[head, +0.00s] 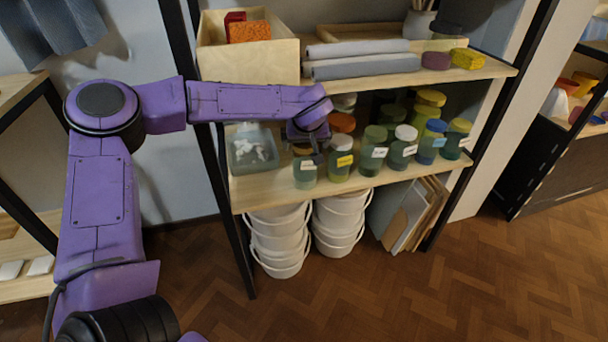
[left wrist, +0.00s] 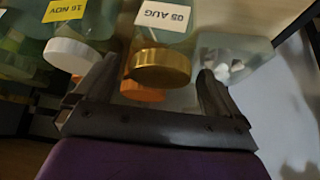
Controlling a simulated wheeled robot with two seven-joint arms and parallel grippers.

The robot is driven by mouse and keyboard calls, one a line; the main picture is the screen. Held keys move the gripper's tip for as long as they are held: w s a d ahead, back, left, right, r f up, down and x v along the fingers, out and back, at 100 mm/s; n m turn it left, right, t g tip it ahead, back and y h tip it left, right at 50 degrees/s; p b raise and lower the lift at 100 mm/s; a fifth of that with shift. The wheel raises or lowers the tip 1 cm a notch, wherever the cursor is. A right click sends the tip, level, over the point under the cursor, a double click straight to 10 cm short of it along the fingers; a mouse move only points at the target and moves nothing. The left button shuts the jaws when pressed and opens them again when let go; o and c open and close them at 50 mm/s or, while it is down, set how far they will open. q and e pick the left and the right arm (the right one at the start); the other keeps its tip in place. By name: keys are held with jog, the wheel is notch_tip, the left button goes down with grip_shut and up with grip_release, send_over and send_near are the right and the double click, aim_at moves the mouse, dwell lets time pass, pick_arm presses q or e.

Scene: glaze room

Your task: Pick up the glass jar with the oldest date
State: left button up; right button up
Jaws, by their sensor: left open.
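Several lidded glass jars stand in rows on the middle shelf. The front-left jar (head: 305,174) has a gold lid and a white label; in the left wrist view this jar (left wrist: 165,20) reads 05 AUG. Beside it, a white-lidded jar (head: 341,165) has a yellow label; in the left wrist view it (left wrist: 80,28) reads 16 NOV. Farther right are a green-lidded jar (head: 373,155), a white-lidded jar (head: 403,150) and a blue jar (head: 430,147); their dates are too small to read. My left gripper (head: 308,140) is open and empty, its fingers on either side of the gold lid in the wrist view; contact is unclear.
A clear bin (head: 240,160) with white pieces stands just left of the jars. An orange-lidded jar (head: 341,122) is behind the front row. The upper shelf (head: 400,68) hangs close above. White buckets (head: 280,240) stand below; a black shelf post (head: 215,170) is at left.

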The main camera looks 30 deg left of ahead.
pick_arm(q)
grip_shut()
jog(key=shift+r, duration=0.1)
